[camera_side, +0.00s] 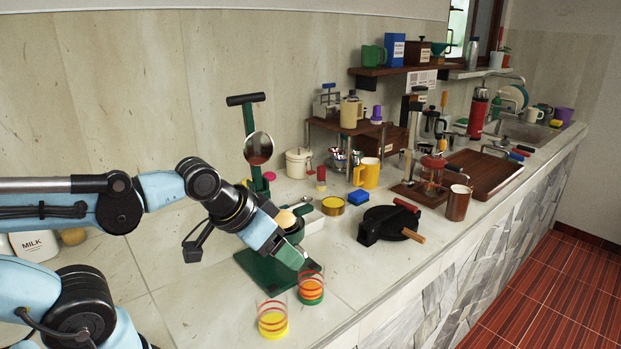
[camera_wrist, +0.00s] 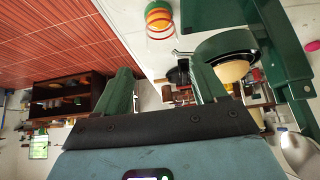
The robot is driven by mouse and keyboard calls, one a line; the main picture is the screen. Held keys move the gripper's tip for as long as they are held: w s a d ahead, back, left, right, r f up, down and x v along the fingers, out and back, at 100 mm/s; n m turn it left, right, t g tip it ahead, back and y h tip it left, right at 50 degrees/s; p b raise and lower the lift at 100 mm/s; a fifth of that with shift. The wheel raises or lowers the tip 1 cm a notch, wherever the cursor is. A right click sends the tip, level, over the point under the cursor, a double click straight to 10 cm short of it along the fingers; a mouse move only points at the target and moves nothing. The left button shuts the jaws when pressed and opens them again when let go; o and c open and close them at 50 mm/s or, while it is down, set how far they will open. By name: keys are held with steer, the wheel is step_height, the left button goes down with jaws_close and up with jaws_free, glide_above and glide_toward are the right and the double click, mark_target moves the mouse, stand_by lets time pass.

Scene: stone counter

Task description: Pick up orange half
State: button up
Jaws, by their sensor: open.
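A pale, peach-coloured dome (camera_side: 286,219) sits on the dark cup of a green lever press; it also shows in the wrist view (camera_wrist: 232,71). I cannot tell whether it is an orange half or part of the press. A yellowish round thing (camera_side: 73,236) lies at the far left beside the milk container, partly hidden by my arm; I cannot tell whether it is cut. My gripper (camera_side: 288,252) is in front of the press, low over its base. In the wrist view its green fingers (camera_wrist: 160,82) stand apart with nothing held, and the dome is right of them.
The press's green base (camera_side: 246,267) and raised lever (camera_side: 247,100) are close to my gripper. Banded glasses (camera_side: 272,320) (camera_side: 311,288) stand near the counter's front edge. A black iron (camera_side: 384,225) and yellow mug (camera_side: 367,172) are to the right. The front-left counter has free room.

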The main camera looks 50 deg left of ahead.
step_height(320, 180, up, 6)
steer(key=s+a+m+t+h, duration=0.1)
steer(key=a+m+t+h, duration=0.35)
steer(key=a, duration=0.95)
glide_toward(281, 216)
steer(key=shift+a+f, duration=0.7)
steer(key=shift+f, duration=0.2)
steer(key=shift+t+h, duration=0.25)
steer(key=shift+t, duration=0.1)
steer(key=shift+x, duration=3.85)
steer(key=shift+a+r, duration=0.1)
